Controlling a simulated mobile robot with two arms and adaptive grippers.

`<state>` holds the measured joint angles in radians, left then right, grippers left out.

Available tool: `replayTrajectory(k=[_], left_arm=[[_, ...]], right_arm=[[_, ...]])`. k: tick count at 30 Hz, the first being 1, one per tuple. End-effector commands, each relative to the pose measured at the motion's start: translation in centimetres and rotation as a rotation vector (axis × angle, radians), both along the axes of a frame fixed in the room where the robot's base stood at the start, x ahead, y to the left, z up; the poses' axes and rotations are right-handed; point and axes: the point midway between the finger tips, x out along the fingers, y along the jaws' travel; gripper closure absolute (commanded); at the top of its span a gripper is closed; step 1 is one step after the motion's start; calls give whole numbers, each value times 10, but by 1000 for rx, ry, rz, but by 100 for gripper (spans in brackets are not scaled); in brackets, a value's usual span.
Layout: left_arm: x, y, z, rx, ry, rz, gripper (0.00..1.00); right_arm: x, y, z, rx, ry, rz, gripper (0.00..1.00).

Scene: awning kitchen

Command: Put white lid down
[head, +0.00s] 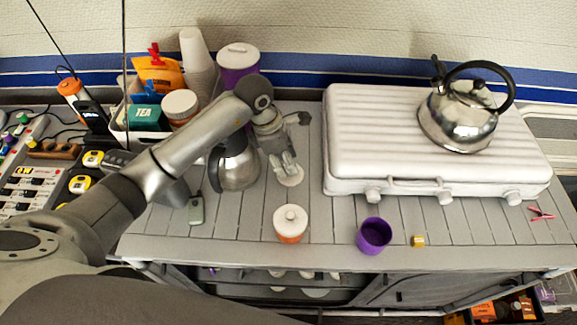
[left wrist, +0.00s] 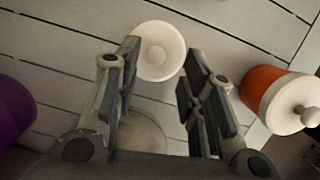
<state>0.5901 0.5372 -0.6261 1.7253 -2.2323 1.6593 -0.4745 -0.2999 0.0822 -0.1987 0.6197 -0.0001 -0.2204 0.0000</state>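A round white lid (head: 291,178) with a small central knob lies flat on the slatted table, right of the steel jug (head: 235,170). In the left wrist view the lid (left wrist: 158,50) appears just beyond and between the fingertips. My left gripper (head: 285,163) points down directly over the lid. Its fingers (left wrist: 161,65) are spread apart with nothing clearly clamped between them; whether a tip touches the rim is hard to tell. My right gripper is not in view.
An orange jar with a white lid (head: 290,224) and a purple cup (head: 373,236) stand near the front edge. The white stove case (head: 360,140), bearing a kettle (head: 458,118), is on the right. A purple canister (head: 238,66) stands behind. Bare slats lie between lid and jar.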

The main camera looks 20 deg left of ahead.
Motion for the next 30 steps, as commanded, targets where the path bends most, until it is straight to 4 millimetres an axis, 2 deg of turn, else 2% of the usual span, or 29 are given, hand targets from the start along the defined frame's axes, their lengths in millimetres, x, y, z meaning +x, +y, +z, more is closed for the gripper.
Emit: replayTrajectory(k=[6,12,18,30], left_arm=[[-3,12,47,2,-6,1,63],[-7,19,75,0,-3,2,63],[-8,21,84,0,-1,1,63],[-8,20,84,0,0,1,63]], right_arm=[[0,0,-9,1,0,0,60],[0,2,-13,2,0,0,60],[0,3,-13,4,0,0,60],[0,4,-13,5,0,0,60]])
